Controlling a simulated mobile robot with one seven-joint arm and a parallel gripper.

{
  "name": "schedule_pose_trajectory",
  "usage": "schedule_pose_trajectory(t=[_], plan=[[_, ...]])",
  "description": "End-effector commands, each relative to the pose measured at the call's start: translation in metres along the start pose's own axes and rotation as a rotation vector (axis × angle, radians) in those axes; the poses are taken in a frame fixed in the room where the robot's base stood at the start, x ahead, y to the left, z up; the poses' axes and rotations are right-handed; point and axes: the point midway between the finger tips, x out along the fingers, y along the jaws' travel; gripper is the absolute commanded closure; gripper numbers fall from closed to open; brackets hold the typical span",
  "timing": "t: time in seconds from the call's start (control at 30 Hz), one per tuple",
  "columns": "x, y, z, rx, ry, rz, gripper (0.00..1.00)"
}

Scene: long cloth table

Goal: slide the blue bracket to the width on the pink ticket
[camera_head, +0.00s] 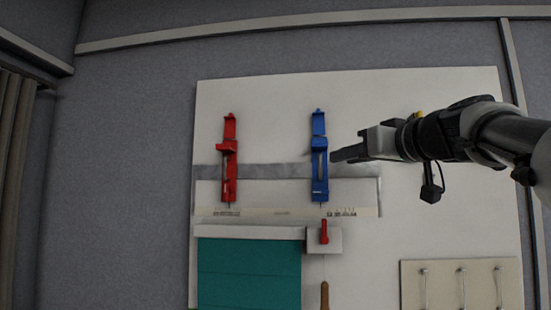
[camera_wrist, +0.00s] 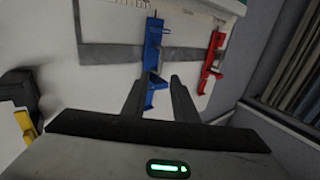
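The blue bracket (camera_head: 319,150) is upright on the grey rail of a white board, right of the red bracket (camera_head: 229,150). My gripper (camera_head: 334,157) is just right of the blue bracket in the head view, fingers pointing left. In the wrist view my gripper (camera_wrist: 158,88) is open, with two dark fingers apart. The blue bracket (camera_wrist: 153,45) runs down into the gap between the fingertips there; I cannot tell whether they touch it. The red bracket (camera_wrist: 211,62) is right of the fingers. I cannot make out a pink ticket in either view.
A pale printed scale strip (camera_head: 282,212) runs below the brackets. Under it are a teal panel (camera_head: 248,275) and a small red lever (camera_head: 324,231). A panel with several hooks (camera_head: 461,286) is at lower right. The rail between the brackets is clear.

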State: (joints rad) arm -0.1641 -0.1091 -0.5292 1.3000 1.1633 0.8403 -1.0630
Motion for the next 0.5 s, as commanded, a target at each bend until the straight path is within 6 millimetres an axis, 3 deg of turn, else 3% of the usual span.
schedule_pose_trajectory(t=[0.2,0.5], plan=[[0.048,-0.001,-0.002,0.001,-0.003,-0.002,0.74],[0.084,0.000,-0.001,0.000,0.000,-0.001,0.74]])
